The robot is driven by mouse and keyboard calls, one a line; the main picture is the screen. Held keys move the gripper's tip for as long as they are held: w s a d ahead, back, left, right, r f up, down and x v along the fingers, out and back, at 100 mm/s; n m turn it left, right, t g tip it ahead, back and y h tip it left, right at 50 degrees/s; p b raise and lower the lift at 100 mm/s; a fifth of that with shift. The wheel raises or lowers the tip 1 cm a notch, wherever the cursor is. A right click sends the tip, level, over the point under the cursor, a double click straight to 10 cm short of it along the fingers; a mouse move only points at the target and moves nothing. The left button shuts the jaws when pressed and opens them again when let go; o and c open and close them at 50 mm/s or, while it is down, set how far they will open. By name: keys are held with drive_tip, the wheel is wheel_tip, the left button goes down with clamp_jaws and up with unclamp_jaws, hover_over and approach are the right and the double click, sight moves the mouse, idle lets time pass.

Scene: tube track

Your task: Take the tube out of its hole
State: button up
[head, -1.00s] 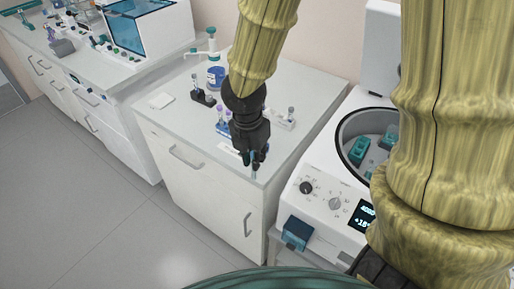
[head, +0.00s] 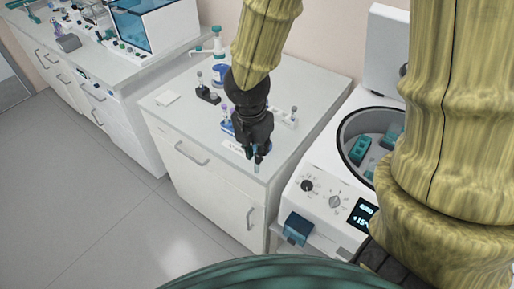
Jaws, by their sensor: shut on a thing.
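My gripper (head: 257,155) is shut on a small pale blue tube (head: 256,166). The tube hangs below the fingertips at the front right edge of the white cabinet top (head: 175,112), close to the centrifuge. Only its lower part shows; the fingers cover the rest. No hole can be seen around its visible end. Behind my gripper, a rack with purple-capped tubes (head: 226,118) is partly hidden. A dark rack (head: 207,94) with a tube stands farther back, and a pale rack (head: 291,119) with a tube stands to the right.
The open centrifuge (head: 333,186) stands to the right, with teal tube holders (head: 361,149) in its bowl and its lid (head: 387,52) raised. A blue-labelled bottle (head: 219,74) stands at the back of the cabinet. The left front of the cabinet top is mostly clear.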

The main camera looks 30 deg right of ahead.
wheel_tip(320, 180, up, 8)
drive_tip(key=p, duration=0.7)
drive_tip(key=shift+f, duration=0.2)
drive_tip(key=shift+f, duration=0.1)
